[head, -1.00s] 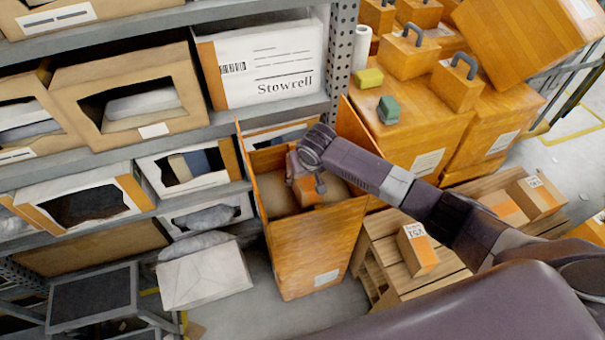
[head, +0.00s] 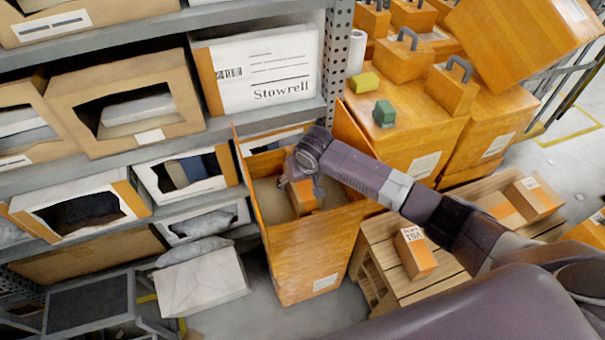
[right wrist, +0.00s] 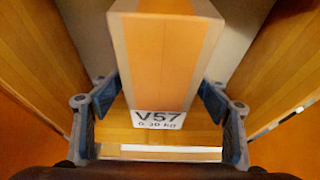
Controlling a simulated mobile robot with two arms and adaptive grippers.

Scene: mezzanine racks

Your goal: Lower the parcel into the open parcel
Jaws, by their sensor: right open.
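The open parcel (head: 312,262) is a tall orange-brown box with raised flaps, standing on the floor between the rack and the stacked boxes. The small parcel (head: 304,197) is orange with tan edges and sits inside it, below the rim. In the right wrist view the small parcel (right wrist: 163,62) shows a white "V57" label. My right gripper (head: 301,184) is inside the mouth of the open parcel. Its fingers (right wrist: 160,98) are open, one on each side of the small parcel, with slight gaps. The underside of the small parcel is hidden. My left gripper is not in view.
A grey rack (head: 336,55) with several boxes stands at the left. Large orange boxes (head: 410,135) stand behind at the right. A wooden pallet (head: 385,262) carries small parcels (head: 415,253) at the right. A white box (head: 200,282) lies to the left.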

